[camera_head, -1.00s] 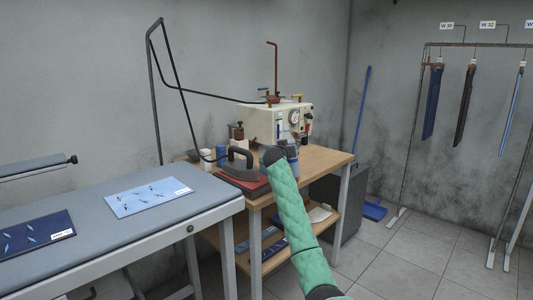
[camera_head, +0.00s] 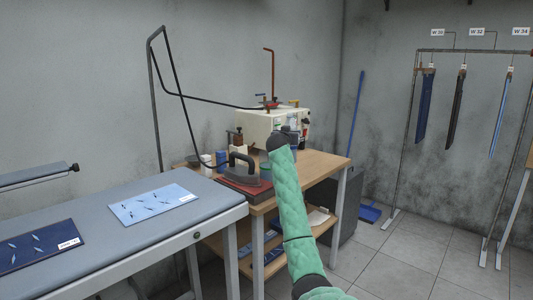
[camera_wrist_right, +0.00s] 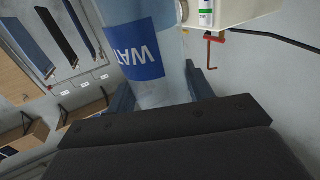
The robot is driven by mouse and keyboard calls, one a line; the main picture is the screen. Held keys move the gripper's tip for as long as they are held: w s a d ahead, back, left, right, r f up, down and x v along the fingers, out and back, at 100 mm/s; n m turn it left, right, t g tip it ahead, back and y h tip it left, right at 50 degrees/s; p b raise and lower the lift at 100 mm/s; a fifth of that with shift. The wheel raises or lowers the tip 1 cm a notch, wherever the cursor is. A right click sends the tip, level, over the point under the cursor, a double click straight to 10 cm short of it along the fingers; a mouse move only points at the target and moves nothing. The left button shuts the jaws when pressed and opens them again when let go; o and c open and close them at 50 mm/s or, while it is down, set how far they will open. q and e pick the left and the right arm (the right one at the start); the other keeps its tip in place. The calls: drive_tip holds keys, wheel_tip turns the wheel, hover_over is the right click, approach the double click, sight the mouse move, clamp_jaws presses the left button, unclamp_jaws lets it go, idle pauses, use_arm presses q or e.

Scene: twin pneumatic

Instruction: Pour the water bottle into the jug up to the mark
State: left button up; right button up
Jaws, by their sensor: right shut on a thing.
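My right arm (camera_head: 295,210) in a green sleeve reaches up toward the wooden table. Its gripper (camera_wrist_right: 162,88) is shut on a clear water bottle in the right wrist view. The bottle (camera_wrist_right: 140,15) has a blue label with white letters reading "WAT". The dark blue fingers sit on either side of its lower part. In the head view the wrist hides most of the gripper and bottle. My left gripper is not in view. I cannot make out a jug or its mark in either view.
The wooden table (camera_head: 315,167) carries a cream steam machine (camera_head: 262,124), an iron (camera_head: 243,168) on a red pad, and small spools. A padded ironing board (camera_head: 90,205) is at left. A garment rack (camera_head: 405,140) stands right, with clear tiled floor before it.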

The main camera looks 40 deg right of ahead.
sight(290, 116)
drive_tip(key=shift+r+p, duration=1.5)
drive_tip(key=shift+r, duration=1.6)
drive_tip(key=shift+r+p, duration=0.4)
drive_tip(key=shift+r, duration=0.35)
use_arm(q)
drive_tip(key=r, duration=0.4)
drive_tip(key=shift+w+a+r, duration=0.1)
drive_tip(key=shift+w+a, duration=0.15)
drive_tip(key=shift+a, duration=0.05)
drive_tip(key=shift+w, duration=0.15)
